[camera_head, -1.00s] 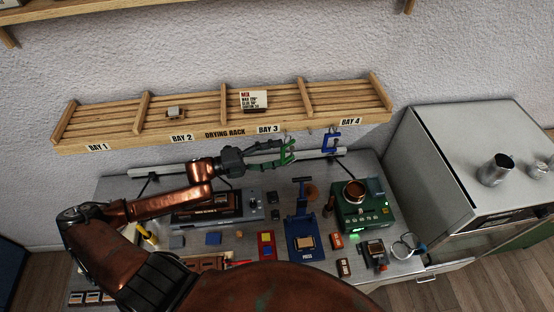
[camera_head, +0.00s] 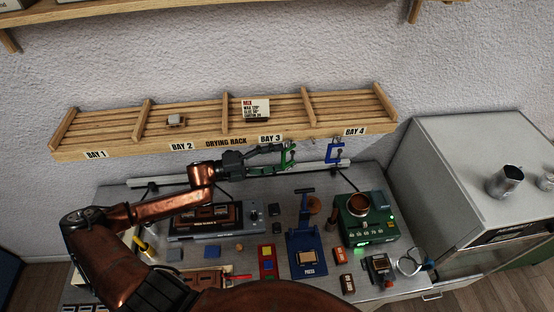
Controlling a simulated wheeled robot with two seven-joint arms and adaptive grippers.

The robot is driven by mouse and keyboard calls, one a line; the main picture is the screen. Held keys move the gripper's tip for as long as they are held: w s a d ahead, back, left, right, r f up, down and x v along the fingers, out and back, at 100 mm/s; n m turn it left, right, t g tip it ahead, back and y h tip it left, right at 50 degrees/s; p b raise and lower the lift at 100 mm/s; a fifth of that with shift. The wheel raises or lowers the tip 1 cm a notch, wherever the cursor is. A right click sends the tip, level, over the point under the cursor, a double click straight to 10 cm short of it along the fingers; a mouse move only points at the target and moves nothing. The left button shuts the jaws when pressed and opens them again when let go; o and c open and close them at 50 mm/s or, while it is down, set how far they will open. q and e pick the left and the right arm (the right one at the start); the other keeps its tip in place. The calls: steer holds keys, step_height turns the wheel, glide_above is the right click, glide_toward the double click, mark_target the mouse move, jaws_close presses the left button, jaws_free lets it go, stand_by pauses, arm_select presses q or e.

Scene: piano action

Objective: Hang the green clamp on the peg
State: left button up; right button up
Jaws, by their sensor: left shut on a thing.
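The green clamp (camera_head: 291,154) is at the tip of my left gripper (camera_head: 276,154), just below the BAY 3 label of the drying rack. My left gripper is shut on the clamp, and my copper arm reaches up to it from the lower left. A blue clamp (camera_head: 334,152) hangs under the rack's front edge near BAY 4, to the right of the green one. A small peg (camera_head: 310,139) shows on the rack's front edge between the two clamps. Whether the green clamp touches a peg cannot be told. My right gripper is not in view.
The wooden drying rack (camera_head: 118,144) runs along the wall with label tags. Below, the bench holds a blue press (camera_head: 308,262), a green pot heater (camera_head: 367,229) and several small items. A steel cabinet (camera_head: 455,150) stands at right.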

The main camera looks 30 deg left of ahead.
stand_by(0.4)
arm_select(q)
steer(key=o, duration=1.3)
steer(key=shift+a, duration=0.1)
steer(key=v, duration=1.2)
steer(key=shift+f, duration=0.1)
